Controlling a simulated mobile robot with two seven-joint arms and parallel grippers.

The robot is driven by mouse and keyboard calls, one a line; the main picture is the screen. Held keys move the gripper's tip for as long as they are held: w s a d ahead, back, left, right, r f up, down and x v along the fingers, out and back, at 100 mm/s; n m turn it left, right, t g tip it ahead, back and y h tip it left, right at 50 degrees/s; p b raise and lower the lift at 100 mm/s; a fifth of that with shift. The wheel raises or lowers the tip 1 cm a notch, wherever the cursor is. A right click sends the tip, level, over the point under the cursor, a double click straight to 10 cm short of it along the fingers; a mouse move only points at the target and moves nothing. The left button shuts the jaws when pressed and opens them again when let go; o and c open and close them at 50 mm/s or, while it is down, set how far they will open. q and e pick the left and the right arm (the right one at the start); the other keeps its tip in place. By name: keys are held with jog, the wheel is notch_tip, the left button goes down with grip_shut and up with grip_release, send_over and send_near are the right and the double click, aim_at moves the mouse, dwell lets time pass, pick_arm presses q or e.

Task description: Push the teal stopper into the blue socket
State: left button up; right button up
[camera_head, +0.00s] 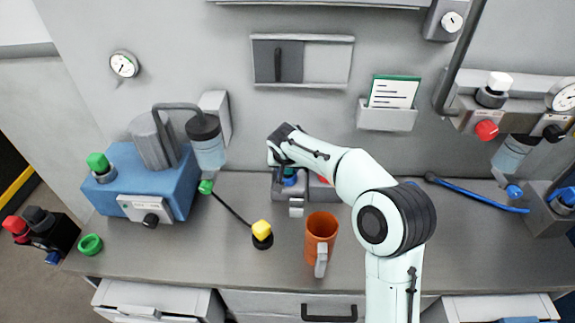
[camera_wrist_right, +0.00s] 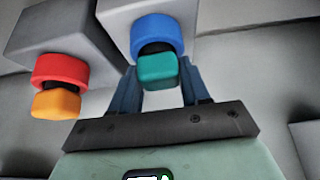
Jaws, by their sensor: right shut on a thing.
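The blue socket (camera_wrist_right: 158,32) is a round blue collar on a grey block, at the top middle of the right wrist view. The teal stopper (camera_wrist_right: 157,71) is directly at its mouth, with a dark band showing between them; how deep it sits cannot be told. My right gripper (camera_wrist_right: 157,76) has one finger on each side of the teal stopper and is shut on it. In the head view my right gripper (camera_head: 283,162) reaches down over the grey block, and a bit of blue (camera_head: 290,172) shows beneath it. My left gripper is out of view.
A red socket (camera_wrist_right: 60,68) with an orange stopper (camera_wrist_right: 56,103) is beside the blue one. A blue machine (camera_head: 150,178) stands further left.

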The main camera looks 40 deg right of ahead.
jog(key=shift+s+a+f+b, duration=0.1)
jog(key=shift+f+b, duration=0.3)
dwell(1.1)
jog(key=o, duration=1.1)
jog(key=shift+f, duration=0.1)
jog(key=v, duration=1.4)
jog(key=shift+w+a, duration=0.15)
jog(key=shift+w, duration=0.2)
